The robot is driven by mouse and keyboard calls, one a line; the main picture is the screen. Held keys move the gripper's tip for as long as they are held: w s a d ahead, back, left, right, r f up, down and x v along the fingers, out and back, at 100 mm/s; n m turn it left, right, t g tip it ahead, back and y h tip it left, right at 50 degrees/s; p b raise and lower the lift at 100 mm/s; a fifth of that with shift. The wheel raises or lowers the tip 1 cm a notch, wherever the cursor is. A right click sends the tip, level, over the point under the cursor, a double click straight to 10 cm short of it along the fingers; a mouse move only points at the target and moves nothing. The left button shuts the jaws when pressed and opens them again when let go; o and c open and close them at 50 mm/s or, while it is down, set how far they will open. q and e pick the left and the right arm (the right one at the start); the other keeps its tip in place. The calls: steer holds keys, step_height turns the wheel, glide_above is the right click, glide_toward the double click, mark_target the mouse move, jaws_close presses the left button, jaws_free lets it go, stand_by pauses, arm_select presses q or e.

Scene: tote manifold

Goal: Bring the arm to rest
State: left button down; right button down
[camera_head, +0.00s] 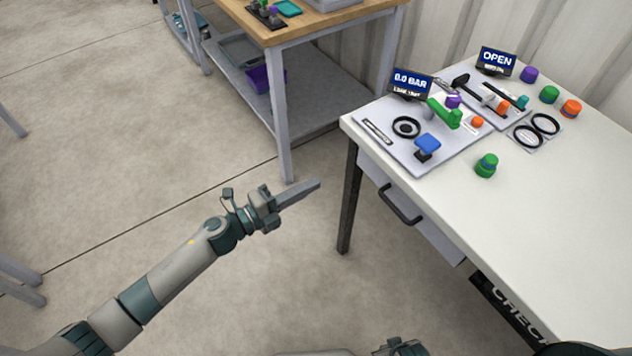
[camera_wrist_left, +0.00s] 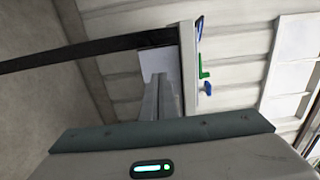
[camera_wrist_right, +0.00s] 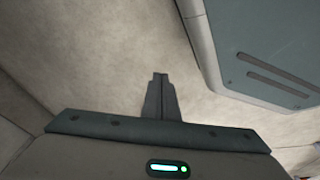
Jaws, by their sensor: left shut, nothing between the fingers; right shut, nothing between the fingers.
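My left arm comes in from the lower left of the head view. Its gripper (camera_head: 318,183) is shut and empty, held over the floor to the left of the white table. In the left wrist view its closed fingers (camera_wrist_left: 162,82) point toward the table edge, with nothing between them. My right gripper's closed fingers (camera_wrist_right: 160,78) show in the right wrist view over bare floor, empty. In the head view only a small part of the right arm shows at the bottom edge, and its fingers cannot be made out there.
The white table (camera_head: 580,220) stands at right, with a drawer handle (camera_head: 400,205) facing the left gripper. On it are a panel with a green valve handle (camera_head: 445,115), a "0.0 BAR" display (camera_head: 410,84), an "OPEN" display (camera_head: 496,61) and several colored caps. A wooden-topped bench (camera_head: 330,18) stands behind.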

steer(key=shift+s+f, duration=0.15)
steer(key=shift+s, duration=0.3)
